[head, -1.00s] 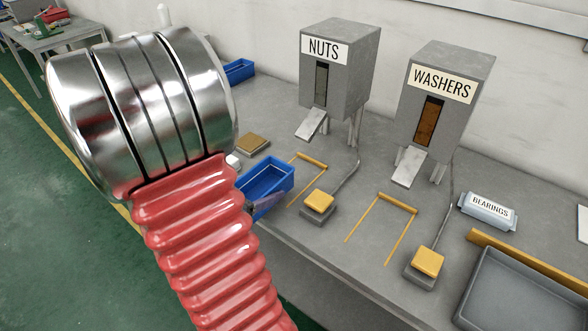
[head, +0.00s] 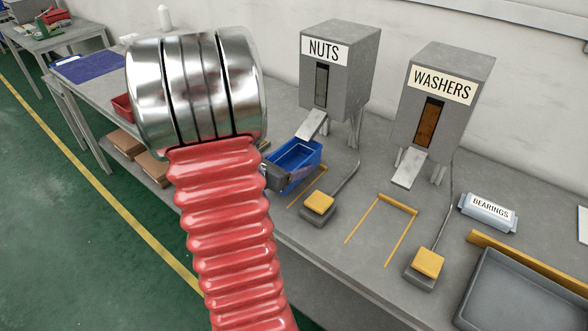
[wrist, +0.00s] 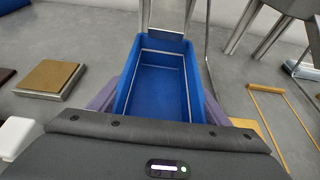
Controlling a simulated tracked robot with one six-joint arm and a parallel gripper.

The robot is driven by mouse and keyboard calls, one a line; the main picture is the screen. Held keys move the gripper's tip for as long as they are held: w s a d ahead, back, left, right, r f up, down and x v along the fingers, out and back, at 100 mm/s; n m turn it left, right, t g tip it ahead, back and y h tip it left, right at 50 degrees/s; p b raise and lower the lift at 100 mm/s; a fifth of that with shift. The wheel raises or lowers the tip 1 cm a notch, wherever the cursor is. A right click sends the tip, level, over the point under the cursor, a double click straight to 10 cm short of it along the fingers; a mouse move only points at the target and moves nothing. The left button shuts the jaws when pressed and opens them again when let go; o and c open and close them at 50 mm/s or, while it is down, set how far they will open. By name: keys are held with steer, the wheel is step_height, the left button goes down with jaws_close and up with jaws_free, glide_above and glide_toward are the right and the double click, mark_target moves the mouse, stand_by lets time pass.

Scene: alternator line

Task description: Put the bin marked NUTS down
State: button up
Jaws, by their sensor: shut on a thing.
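A blue bin (head: 297,152) is at the chute of the grey dispenser marked NUTS (head: 341,62). No marking shows on the bin itself. My gripper (head: 282,177) is shut on it, with purple fingers along its two long sides in the wrist view (wrist: 158,103). The bin (wrist: 150,84) looks upright and empty there, its far end close to the chute (wrist: 166,34). It covers part of a yellow outline (head: 308,187) on the bench. I cannot tell whether its base touches the bench. My arm hides part of the bench to its left.
A yellow-topped pad (head: 319,203) stands just right of the bin. Farther right are the WASHERS dispenser (head: 443,95), an empty yellow outline (head: 352,228), a second yellow-topped pad (head: 428,262), a BEARINGS pack (head: 488,213) and a grey tray (head: 520,295).

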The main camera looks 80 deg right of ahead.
steer(key=shift+s+d, duration=0.25)
steer(key=shift+d, duration=0.3)
steer(key=shift+a+f, duration=0.1)
steer(key=shift+f, duration=1.65)
steer(key=shift+f, duration=0.1)
steer(key=o, duration=1.2)
steer(key=shift+c, duration=0.2)
steer(key=shift+w+a+r, duration=0.3)
steer(key=shift+a+r, duration=0.05)
steer(key=shift+a, duration=0.1)
steer(key=v, duration=1.1)
